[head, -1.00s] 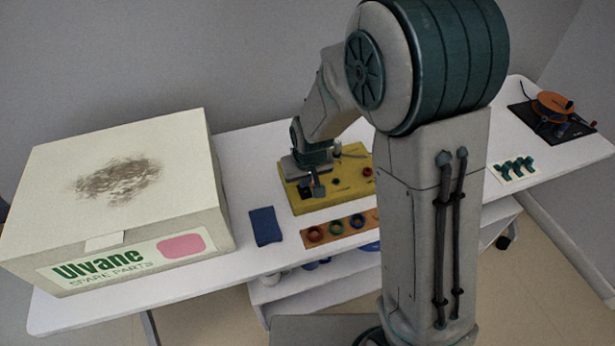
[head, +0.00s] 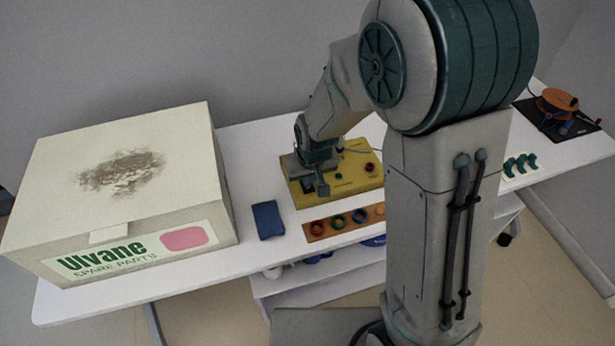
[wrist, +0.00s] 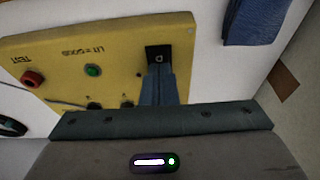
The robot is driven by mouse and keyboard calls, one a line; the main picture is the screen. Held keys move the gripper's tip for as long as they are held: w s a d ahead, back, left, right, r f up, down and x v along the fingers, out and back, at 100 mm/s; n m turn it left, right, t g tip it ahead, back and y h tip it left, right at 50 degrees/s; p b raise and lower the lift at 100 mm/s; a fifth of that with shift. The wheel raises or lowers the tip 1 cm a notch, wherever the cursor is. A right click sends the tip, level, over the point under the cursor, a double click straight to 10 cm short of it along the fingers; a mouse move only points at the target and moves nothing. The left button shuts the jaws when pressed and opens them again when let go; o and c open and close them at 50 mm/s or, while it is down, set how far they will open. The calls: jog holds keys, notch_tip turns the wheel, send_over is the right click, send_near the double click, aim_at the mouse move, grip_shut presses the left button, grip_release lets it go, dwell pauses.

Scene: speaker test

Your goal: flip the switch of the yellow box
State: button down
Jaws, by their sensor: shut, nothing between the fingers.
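The yellow box (head: 350,181) stands on the white table, and its panel (wrist: 60,50) fills the upper left of the wrist view. A black switch plate (wrist: 158,53) with a small pale ring mark sits near the panel's right edge. My gripper (head: 322,191) is over the front left part of the box. In the wrist view my gripper (wrist: 161,70) is shut and empty, its fingertips overlapping the plate's lower part. The switch lever is not clearly visible; whether the fingers touch it I cannot tell. A green button (wrist: 92,70) and a red button (wrist: 33,79) show left of the plate.
A blue cloth-like pad (head: 268,220) lies left of the box. An orange strip with coloured rings (head: 338,223) lies in front. A large spare-parts carton (head: 60,180) fills the table's left end. An orange reel (head: 556,104) stands far right. My arm hides the table's middle right.

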jog(key=s+p+v, duration=0.1)
jog(key=p+v, duration=0.1)
jog(key=v, duration=1.1)
jog(key=shift+d, duration=0.25)
jog(key=shift+s, duration=0.15)
jog(key=s+d+r+m+p, duration=0.1)
jog(key=s+d+r+m, duration=0.2)
jog(key=s+d, duration=0.9)
notch_tip(320, 180, up, 4)
jog(key=shift+d+f+m+h, duration=0.15)
jog(key=shift+d+m+h, duration=0.25)
jog(key=shift+d, duration=0.15)
